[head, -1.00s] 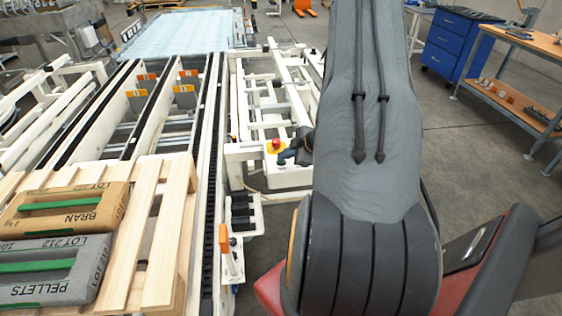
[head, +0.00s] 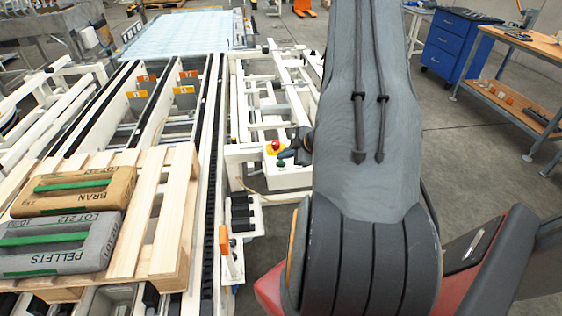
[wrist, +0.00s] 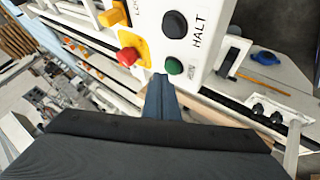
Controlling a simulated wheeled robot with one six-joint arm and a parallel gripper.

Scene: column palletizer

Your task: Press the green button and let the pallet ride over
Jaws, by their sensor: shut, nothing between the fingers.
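The green button (head: 281,163) is on a white control box (head: 290,178), beside a red mushroom button on a yellow base. The wooden pallet (head: 150,215) is on the conveyor at the left. It carries a brown BRAN bag (head: 112,187) and a grey PELLETS bag (head: 85,250).
The conveyor lanes (head: 125,112) ahead of the pallet are clear, with small orange numbered tags between the rails. A pale translucent sheet-like surface (head: 190,32) lies at the far end. A blue drawer cabinet (head: 455,45) and a wooden workbench (head: 535,40) stand at the right.

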